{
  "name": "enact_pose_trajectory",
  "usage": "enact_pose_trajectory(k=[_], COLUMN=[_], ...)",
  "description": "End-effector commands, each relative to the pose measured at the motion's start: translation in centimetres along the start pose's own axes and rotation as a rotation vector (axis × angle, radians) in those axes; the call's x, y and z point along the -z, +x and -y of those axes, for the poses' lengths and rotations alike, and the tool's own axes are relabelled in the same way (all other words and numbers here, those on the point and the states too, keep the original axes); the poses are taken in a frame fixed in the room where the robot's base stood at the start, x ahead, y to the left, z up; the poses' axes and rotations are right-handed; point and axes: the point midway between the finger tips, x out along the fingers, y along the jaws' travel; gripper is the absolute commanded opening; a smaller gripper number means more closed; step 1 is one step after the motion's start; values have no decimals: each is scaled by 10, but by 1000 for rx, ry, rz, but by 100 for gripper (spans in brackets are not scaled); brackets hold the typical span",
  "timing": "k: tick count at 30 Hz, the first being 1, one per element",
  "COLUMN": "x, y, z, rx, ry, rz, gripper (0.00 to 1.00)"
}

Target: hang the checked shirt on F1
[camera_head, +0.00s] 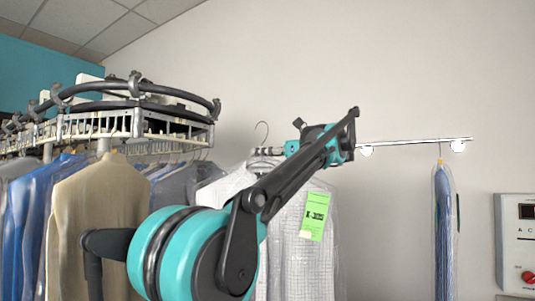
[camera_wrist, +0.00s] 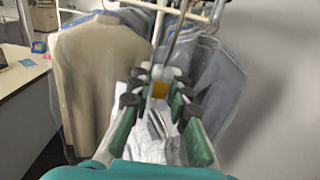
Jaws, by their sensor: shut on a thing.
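The checked shirt (camera_head: 290,255), pale with thin grid lines and a green tag (camera_head: 313,216), hangs in the middle of the head view, partly hidden by my arm. Its hanger hook (camera_head: 261,132) stands up against the bare wall and appears free of any rail. My gripper (camera_head: 268,151) is shut on the hanger just below the hook. In the wrist view the fingers of my gripper (camera_wrist: 155,85) close above the white shirt (camera_wrist: 155,148). No label reading F1 shows.
A round conveyor rail (camera_head: 150,88) carries several bagged garments, including a beige one (camera_head: 100,215), at left. A straight wall rail (camera_head: 418,141) at right holds a blue bagged garment (camera_head: 445,230) near its right end. A control box (camera_head: 516,245) is at far right.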

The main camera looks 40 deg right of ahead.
Motion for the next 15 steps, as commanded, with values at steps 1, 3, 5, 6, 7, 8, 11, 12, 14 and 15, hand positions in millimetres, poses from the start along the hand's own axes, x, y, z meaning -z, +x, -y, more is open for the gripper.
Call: enact_pose_trajectory(k=[1, 3, 5, 6, 7, 8, 11, 12, 14, 15], x=[0, 0, 0, 0, 0, 0, 0, 0, 0, 0], y=[4, 9, 14, 17, 19, 21, 28, 31, 35, 38], z=[0, 0, 0, 0, 0, 0, 0, 0, 0, 0], rx=[-2, -2, -2, -2, -2, -2, -2, -2, -2, -2], ry=[0, 0, 0, 0, 0, 0, 0, 0, 0, 0], rz=[1, 1, 1, 1, 1, 1, 1, 1, 1, 1], gripper=[0, 0, 0, 0, 0, 0, 0, 0, 0, 0])
